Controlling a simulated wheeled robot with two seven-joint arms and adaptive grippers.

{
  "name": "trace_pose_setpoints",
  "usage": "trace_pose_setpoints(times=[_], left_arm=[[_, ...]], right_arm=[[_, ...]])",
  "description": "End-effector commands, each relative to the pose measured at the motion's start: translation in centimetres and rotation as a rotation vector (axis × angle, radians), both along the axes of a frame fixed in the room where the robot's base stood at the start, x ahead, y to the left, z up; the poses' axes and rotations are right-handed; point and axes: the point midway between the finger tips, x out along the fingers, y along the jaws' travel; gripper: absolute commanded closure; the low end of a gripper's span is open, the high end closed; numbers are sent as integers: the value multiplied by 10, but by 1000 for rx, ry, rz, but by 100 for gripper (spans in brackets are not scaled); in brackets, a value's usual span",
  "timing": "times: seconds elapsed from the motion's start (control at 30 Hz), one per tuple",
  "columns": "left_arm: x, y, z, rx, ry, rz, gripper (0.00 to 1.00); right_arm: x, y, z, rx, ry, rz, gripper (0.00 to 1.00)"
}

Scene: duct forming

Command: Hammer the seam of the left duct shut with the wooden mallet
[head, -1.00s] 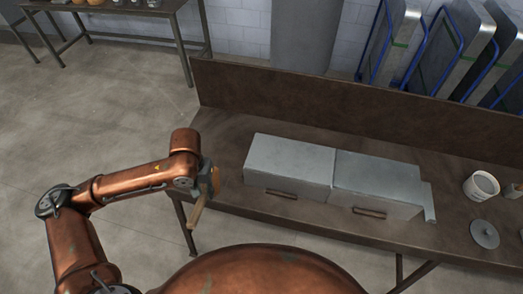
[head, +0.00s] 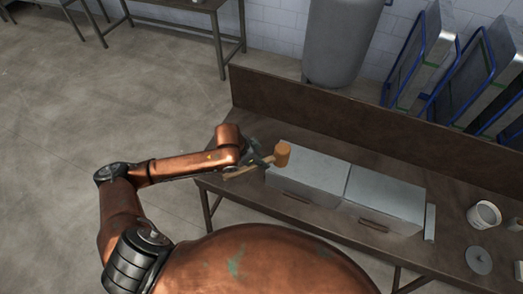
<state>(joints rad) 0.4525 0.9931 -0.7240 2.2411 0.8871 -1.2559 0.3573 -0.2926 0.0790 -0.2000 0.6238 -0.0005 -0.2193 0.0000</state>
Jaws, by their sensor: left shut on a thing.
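The left duct (head: 315,166) is a grey sheet-metal box on the brown workbench (head: 265,114). A second grey duct (head: 390,192) stands close against its right side. My left gripper (head: 258,160) is shut on the wooden mallet (head: 283,154), whose orange-brown head is over the left end of the left duct. The mallet handle points down to the left. I cannot tell whether the head touches the duct. The seam is not clear at this size. My right gripper is not in view.
A white bucket (head: 484,215) and a round grey disc (head: 479,260) are on the bench at the right. A raised board runs along the bench's back edge. A grey metal strip (head: 430,221) stands beside the right duct. Blue-framed racks (head: 428,50) and a grey cylinder (head: 338,42) stand behind.

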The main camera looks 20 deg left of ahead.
Motion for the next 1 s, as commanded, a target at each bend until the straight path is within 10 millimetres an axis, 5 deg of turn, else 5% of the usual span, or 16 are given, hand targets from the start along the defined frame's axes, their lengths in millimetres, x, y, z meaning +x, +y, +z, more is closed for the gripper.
trace_pose_setpoints(times=[0.23, 0.73, 1.0], left_arm=[[8, 5, 7, -40, -40, -81, 100], [9, 5, -31, -41, -42, -84, 100], [9, 5, -31, -41, -42, -84, 100]], right_arm=[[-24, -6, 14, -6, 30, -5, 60], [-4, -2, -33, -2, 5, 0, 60], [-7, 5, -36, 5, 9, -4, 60]])
